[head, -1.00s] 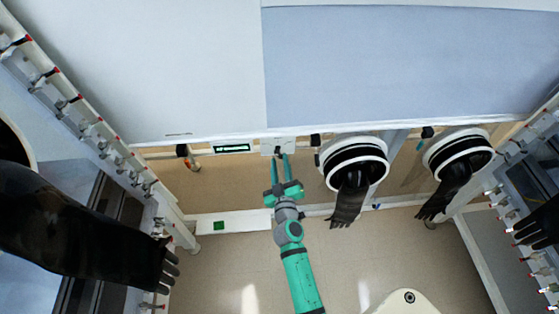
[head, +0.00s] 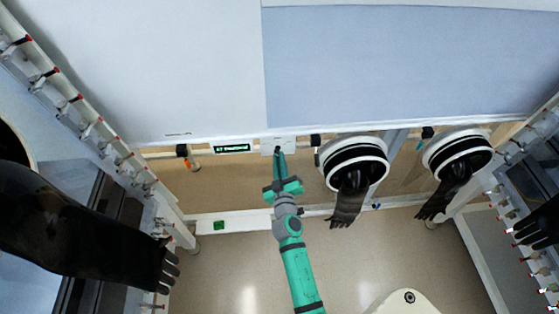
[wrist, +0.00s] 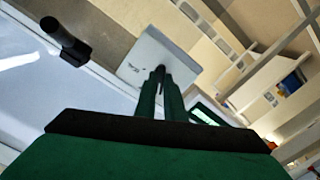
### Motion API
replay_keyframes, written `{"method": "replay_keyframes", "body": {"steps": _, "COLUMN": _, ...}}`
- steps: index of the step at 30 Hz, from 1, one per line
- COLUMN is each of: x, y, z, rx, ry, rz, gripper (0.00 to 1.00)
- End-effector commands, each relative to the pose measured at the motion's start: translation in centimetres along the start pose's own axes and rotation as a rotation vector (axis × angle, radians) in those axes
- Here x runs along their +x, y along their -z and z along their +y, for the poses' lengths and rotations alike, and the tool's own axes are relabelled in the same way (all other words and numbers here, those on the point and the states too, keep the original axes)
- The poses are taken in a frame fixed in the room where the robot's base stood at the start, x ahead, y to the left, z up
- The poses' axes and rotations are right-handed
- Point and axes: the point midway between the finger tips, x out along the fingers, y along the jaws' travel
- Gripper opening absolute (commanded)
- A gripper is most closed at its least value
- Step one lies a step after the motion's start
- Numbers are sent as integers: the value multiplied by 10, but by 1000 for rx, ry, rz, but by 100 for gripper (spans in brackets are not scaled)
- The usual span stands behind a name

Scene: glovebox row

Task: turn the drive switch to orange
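The drive switch appears to be the small dark handle on a white plate (head: 268,148) under the front edge of the cabinet. In the wrist view the plate (wrist: 150,52) is tilted, with small dark marks on it that I cannot read. My gripper (head: 280,154) reaches up to the plate, its green fingers close together. In the wrist view the fingers of my gripper (wrist: 164,76) stand on either side of the dark handle, which shows between their tips. The fingers hide most of the handle, so its setting cannot be told.
A lit green display (head: 232,148) sits left of the plate. A black clip (head: 182,150) with an orange-ended piece hangs farther left. Two glove ports with black gloves, the nearer one (head: 347,205), hang to the right. The floor below is open.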

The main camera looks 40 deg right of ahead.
Motion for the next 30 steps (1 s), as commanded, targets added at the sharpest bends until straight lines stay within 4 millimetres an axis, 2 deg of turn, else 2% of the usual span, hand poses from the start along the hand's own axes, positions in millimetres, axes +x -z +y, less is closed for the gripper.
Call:
{"method": "replay_keyframes", "body": {"steps": 10, "x": 0, "y": 0, "z": 0, "rx": -76, "ry": 0, "rz": 0, "gripper": 0}}
{"method": "replay_keyframes", "body": {"steps": 30, "x": 0, "y": -1, "z": 0, "rx": -484, "ry": -1, "rz": -1, "gripper": 0}}
